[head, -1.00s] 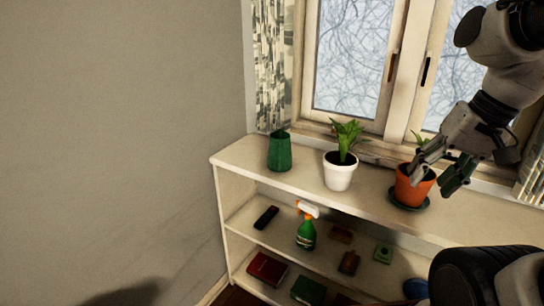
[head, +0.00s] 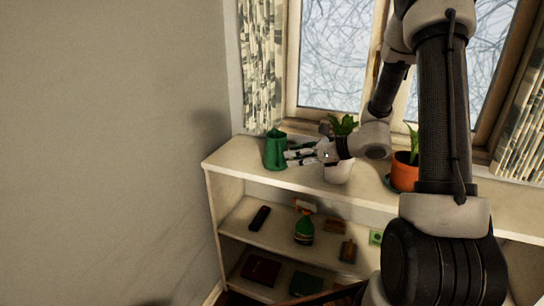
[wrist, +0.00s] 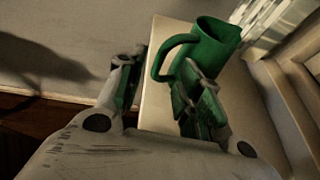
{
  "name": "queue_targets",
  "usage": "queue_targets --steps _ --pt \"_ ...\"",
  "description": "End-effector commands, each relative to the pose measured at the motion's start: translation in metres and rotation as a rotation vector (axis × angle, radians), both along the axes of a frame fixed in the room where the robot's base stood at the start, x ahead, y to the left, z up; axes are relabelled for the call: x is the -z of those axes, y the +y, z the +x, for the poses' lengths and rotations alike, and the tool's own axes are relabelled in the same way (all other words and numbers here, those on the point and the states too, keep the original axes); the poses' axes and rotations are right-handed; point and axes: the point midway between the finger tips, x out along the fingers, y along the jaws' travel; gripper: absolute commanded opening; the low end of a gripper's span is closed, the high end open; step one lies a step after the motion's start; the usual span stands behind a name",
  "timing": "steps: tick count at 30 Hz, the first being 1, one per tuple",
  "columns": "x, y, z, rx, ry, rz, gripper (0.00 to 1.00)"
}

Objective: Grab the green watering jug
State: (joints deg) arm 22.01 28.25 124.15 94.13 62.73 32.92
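The green watering jug (head: 275,150) stands upright at the left end of the shelf top. In the wrist view the jug (wrist: 210,48) shows its open top and its curved handle, which faces my gripper. My gripper (head: 289,156) reaches in from the right, close beside the jug. In the wrist view my gripper (wrist: 162,77) is open, with its two fingers apart and nothing held between them. The handle lies ahead of the gap between the fingers. The right finger overlaps the jug's lower part, so I cannot tell whether they touch.
A white pot (head: 338,172) with a plant stands right of the jug, partly behind my gripper. An orange pot (head: 404,172) stands further right. The shelf unit (head: 222,157) holds a spray bottle (head: 304,228) and a dark remote (head: 260,217) below. A wall and window border it.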

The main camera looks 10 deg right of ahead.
Motion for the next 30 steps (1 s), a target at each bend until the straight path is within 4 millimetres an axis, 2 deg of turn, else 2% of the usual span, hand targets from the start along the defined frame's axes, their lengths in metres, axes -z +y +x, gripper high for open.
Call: queue_targets --steps 12,20,21,27,30 --pt "0.026 0.042 0.031 -0.005 -0.001 -0.002 0.36" --pt "0.027 0.045 0.034 -0.003 -0.002 -0.003 0.36" --pt "0.028 0.045 0.034 -0.003 -0.002 -0.003 0.34" --pt "0.027 0.045 0.034 -0.003 -0.002 -0.003 0.00" --pt "0.028 0.045 0.034 -0.003 -0.002 -0.003 0.00"
